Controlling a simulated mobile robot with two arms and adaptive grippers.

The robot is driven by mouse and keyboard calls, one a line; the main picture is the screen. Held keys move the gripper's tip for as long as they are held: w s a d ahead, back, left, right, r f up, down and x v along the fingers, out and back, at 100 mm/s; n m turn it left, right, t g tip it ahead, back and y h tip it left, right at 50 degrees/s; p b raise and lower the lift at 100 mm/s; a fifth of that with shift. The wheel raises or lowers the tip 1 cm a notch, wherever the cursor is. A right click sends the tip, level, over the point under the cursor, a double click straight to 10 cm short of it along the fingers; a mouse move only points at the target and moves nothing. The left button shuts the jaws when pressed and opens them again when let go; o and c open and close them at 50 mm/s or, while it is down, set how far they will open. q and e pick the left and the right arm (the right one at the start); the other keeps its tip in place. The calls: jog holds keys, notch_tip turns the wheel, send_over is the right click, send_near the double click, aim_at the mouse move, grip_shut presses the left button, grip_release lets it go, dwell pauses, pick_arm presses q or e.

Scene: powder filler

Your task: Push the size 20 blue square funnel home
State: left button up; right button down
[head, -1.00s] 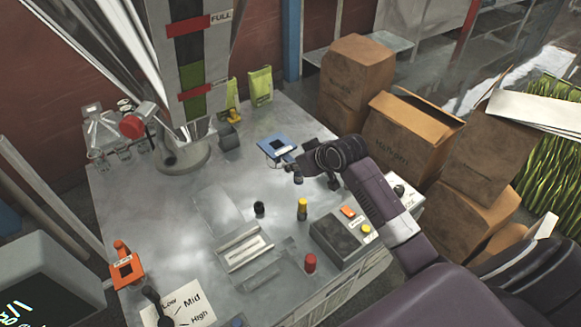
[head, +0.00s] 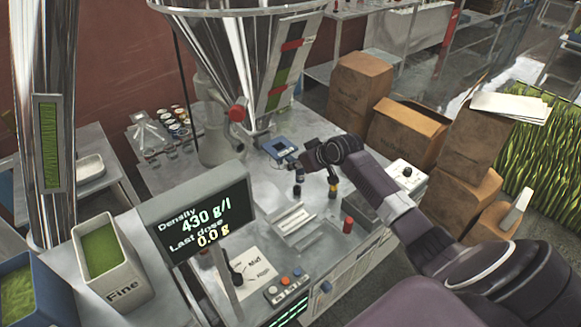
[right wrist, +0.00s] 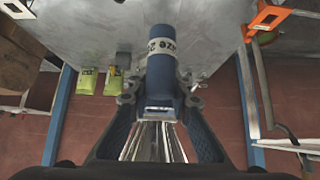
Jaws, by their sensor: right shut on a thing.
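In the right wrist view, the funnel (right wrist: 163,72) has a long blue tube with a white band, printed upside down with "SIZE 2" and a partly hidden last digit. My right gripper (head: 295,162) reaches it from the right. In the right wrist view, my right gripper's fingers (right wrist: 160,103) are closed on both sides of the funnel's square end. How far it is seated cannot be seen. My left gripper is not in view.
The hopper (head: 240,50) stands over the table (head: 250,185). A density screen (head: 203,222) and a button panel (head: 286,287) are nearer. A black knob (head: 297,190) and a red knob (head: 347,225) stand on the table. Cardboard boxes (head: 405,132) crowd the right.

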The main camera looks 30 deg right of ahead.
aim_at(290, 156)
jog(key=shift+w+d+f, duration=0.2)
jog(key=shift+d, duration=0.2)
jog(key=shift+a+r, duration=0.15)
jog(key=shift+a, duration=0.05)
jog(key=shift+w, duration=0.75)
jog(key=shift+w+a+b, duration=0.15)
jog(key=shift+w+b, duration=0.5)
jog(key=shift+w, duration=0.3)
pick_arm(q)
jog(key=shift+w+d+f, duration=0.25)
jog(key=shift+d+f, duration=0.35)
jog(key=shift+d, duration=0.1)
pick_arm(e)
jog(key=shift+w, duration=0.1)
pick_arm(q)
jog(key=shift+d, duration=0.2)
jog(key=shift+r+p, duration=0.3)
